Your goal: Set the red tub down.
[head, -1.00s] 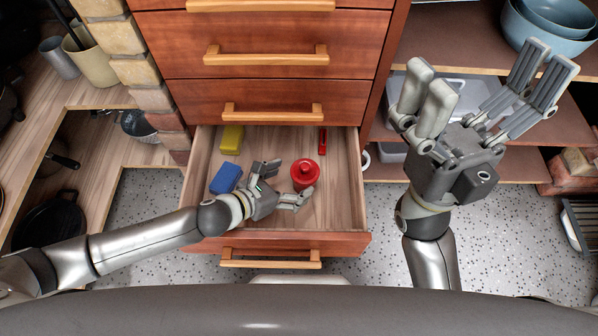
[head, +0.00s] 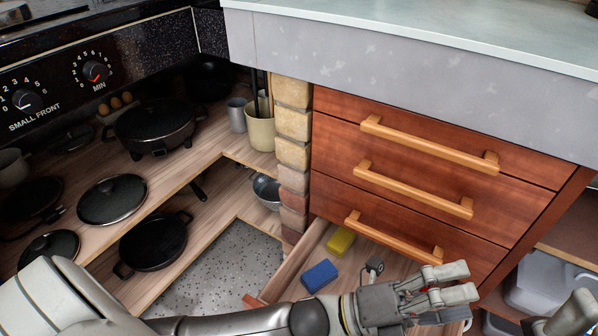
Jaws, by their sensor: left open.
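The red tub does not show in the head view now; a second ago it stood in the open drawer (head: 303,257) beside my left gripper. My left gripper (head: 448,284) is open over the drawer's right part, with its fingers pointing right. The gripper and forearm hide much of the drawer floor.
A yellow block (head: 340,240) and a blue block (head: 319,275) lie in the drawer. Closed drawers with wooden handles (head: 430,145) rise behind it. A brick pillar (head: 293,150) stands left. Shelves hold pans (head: 153,241) and a beige pot (head: 260,132).

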